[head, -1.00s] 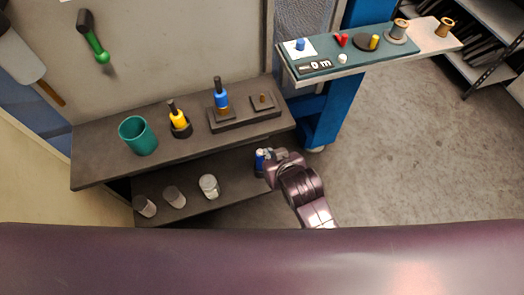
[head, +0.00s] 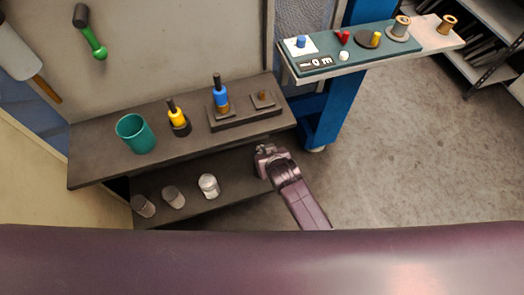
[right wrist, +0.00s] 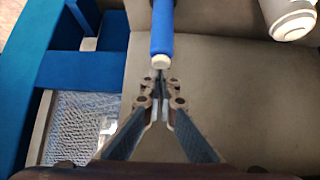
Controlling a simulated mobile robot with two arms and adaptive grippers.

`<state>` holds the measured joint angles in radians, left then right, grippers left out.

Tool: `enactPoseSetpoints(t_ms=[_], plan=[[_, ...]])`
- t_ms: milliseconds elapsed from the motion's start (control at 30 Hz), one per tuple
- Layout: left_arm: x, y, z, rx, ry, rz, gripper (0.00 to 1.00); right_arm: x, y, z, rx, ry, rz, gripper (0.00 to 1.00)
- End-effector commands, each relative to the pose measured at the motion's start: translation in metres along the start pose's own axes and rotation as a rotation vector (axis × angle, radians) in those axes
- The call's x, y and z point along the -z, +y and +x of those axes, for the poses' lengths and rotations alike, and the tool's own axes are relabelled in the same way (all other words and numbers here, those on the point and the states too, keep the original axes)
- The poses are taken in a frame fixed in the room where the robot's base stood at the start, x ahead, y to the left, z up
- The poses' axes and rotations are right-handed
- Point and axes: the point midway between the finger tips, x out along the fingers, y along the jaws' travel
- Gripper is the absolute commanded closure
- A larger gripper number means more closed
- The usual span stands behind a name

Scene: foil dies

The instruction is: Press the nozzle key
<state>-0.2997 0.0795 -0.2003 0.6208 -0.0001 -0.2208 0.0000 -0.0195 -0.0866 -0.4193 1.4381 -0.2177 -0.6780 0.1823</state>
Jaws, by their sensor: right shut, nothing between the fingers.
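A slim blue can (right wrist: 162,28) with a small pale nozzle key (right wrist: 161,61) at its end shows at the top of the right wrist view. My right gripper (right wrist: 160,79) is shut and empty, with its fingertips right beside the pale key. I cannot tell whether they touch it. In the head view my right gripper (head: 264,149) is at the right end of the lower shelf (head: 238,182) and hides the blue can. My left gripper is not in view.
A white can (head: 208,185) and two grey cans stand left on the lower shelf. The upper shelf (head: 95,160) above holds a green cup (head: 135,133), a yellow-handled tool (head: 177,117) and a blue-handled tool (head: 220,95). A blue cart (head: 323,118) stands at the right.

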Motion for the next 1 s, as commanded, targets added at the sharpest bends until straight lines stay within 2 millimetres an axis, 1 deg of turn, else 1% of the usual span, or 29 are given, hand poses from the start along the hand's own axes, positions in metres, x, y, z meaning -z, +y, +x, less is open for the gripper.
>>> enactPoseSetpoints(t_ms=[100,467,667,1000], plan=[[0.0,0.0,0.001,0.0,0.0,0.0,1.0,-0.004,0.0,0.004,0.0,-0.001,0.001,1.0],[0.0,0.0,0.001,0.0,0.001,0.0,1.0,-0.005,0.0,0.005,0.001,0.0,0.001,1.0],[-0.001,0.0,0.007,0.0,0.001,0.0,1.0,-0.018,0.0,0.018,0.001,-0.003,0.001,1.0],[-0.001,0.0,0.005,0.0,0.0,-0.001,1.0,-0.024,0.001,0.018,-0.001,-0.015,0.001,1.0]])
